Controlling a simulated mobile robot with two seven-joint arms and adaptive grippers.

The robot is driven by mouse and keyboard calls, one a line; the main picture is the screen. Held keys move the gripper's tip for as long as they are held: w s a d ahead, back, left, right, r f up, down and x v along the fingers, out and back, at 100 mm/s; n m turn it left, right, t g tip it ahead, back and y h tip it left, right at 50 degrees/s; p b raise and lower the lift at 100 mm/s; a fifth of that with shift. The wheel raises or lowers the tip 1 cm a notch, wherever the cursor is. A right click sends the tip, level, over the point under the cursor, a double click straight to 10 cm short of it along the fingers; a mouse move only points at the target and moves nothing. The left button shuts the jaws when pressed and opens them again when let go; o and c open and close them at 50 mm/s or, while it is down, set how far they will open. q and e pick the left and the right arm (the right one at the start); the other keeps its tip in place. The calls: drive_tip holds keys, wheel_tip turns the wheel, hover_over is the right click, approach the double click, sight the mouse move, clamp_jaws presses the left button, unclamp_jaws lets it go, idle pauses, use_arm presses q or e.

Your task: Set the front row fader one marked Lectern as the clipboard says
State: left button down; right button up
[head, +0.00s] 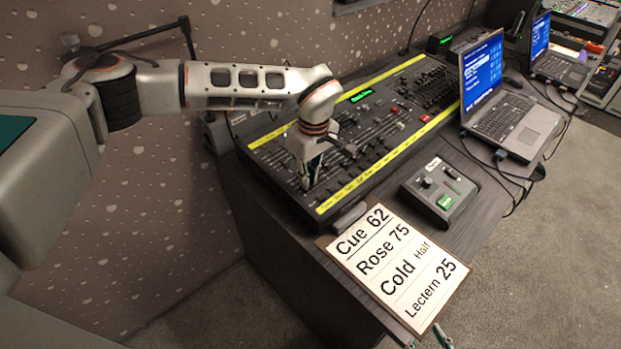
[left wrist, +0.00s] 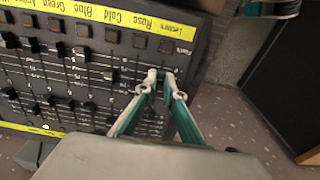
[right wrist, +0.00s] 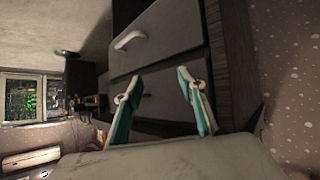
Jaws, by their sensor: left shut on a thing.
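The lighting console (head: 395,170) has a yellow label strip along its front edge. In the left wrist view, the upside-down Lectern label (left wrist: 178,27) is at the strip's end beside Rose. My left gripper (head: 308,184) reaches down at the console's front left. Its fingertips (left wrist: 161,78) are shut on the Lectern fader, in line with that label; the cap is mostly hidden between them. The clipboard (head: 398,262) reads Cue 62, Rose 75, Cold Half, Lectern 25. My right gripper (right wrist: 158,90) is open and empty, facing the desk's drawer fronts; its fingertip shows at the head view's bottom edge.
Two laptops (head: 507,115) and cables are farther right. The desk's front edge is by the clipboard.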

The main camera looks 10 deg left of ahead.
sight(312, 191)
use_arm(q)
drive_tip(key=c, duration=2.4)
unclamp_jaws()
drive_tip(key=shift+r+p, duration=0.9)
drive_tip(key=shift+r, duration=0.4)
wheel_tip(312, 191, up, 12)
drive_tip(key=shift+s+d, duration=0.35)
drive_tip(key=shift+d, duration=0.1)
